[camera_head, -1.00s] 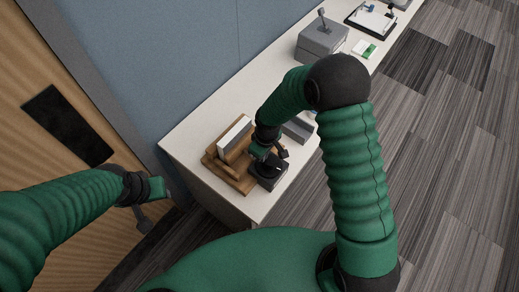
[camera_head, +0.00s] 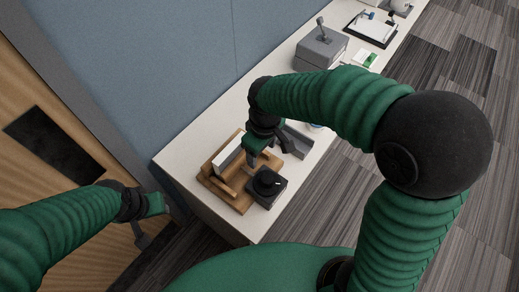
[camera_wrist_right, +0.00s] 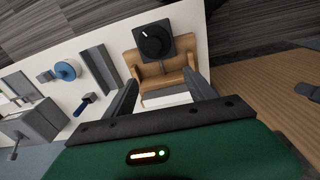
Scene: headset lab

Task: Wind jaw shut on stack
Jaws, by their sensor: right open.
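A wooden jaw fixture (camera_head: 238,204) sits on the near end of the white bench, with a pale stack (camera_head: 228,151) standing in it. The fixture (camera_wrist_right: 184,57) and stack (camera_wrist_right: 168,100) also show in the right wrist view. A black box with a round dark knob (camera_head: 267,182) is at its front; the knob (camera_wrist_right: 153,40) has a white pointer mark. My right gripper (camera_head: 262,160) is open and empty, beside the stack and behind the knob; its fingers (camera_wrist_right: 160,78) show apart. My left gripper (camera_head: 146,222) hangs left of the bench, its opening unclear.
A grey tray (camera_head: 297,142) lies just right of the fixture. A blue wheel (camera_wrist_right: 65,70) and a small blue-handled tool (camera_wrist_right: 84,104) are nearby. A blue wall (camera_head: 150,60) borders the bench.

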